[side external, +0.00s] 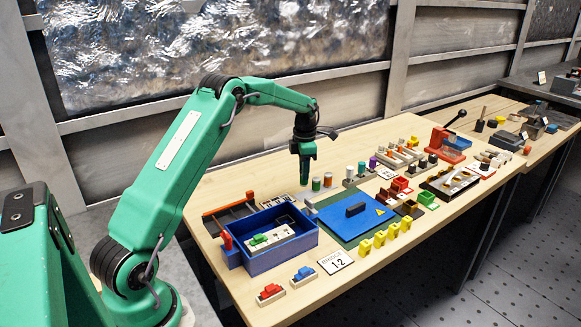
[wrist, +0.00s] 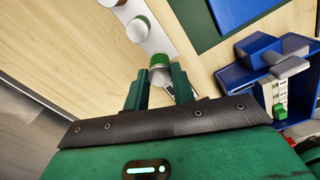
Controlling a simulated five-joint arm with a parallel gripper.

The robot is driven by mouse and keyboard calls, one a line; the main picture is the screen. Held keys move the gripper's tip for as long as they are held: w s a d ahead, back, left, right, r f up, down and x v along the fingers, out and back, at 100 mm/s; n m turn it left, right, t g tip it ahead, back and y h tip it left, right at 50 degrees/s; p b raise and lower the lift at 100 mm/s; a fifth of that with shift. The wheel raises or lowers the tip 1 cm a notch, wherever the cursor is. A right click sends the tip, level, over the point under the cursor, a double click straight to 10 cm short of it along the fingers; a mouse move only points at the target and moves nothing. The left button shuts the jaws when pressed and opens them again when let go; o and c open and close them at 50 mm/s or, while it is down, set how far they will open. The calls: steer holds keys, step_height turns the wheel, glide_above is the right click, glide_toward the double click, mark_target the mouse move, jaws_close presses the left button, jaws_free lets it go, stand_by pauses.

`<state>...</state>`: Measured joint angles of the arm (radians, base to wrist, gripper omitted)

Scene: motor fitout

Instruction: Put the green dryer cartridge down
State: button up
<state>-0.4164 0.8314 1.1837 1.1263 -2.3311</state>
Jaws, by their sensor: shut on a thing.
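In the wrist view, my gripper (wrist: 158,90) is shut on the green dryer cartridge (wrist: 160,75), a short cylinder with a green band and a pale grey end, standing out between the fingertips. In the side view, my gripper (side external: 305,178) points down over the table between the blue box and a row of upright cylinders; the fingers hide the held cartridge there. A second green-banded cylinder (wrist: 138,28) stands on a pale strip (wrist: 165,25) just beyond the held one; it also shows in the side view (side external: 316,184). I cannot tell whether the held cartridge touches anything below.
An open blue box (side external: 285,258) with a green-and-white part inside stands at the front left. A blue plate (side external: 350,222) lies on a green mat right of my gripper. An orange cylinder (side external: 328,180) and other small parts stand nearby.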

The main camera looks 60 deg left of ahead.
steer(key=shift+f, duration=1.95)
steer(key=shift+f, duration=0.15)
steer(key=o, duration=1)
step_height(320, 180, up, 12)
steer(key=shift+r, duration=0.15)
steer(key=shift+d, duration=0.1)
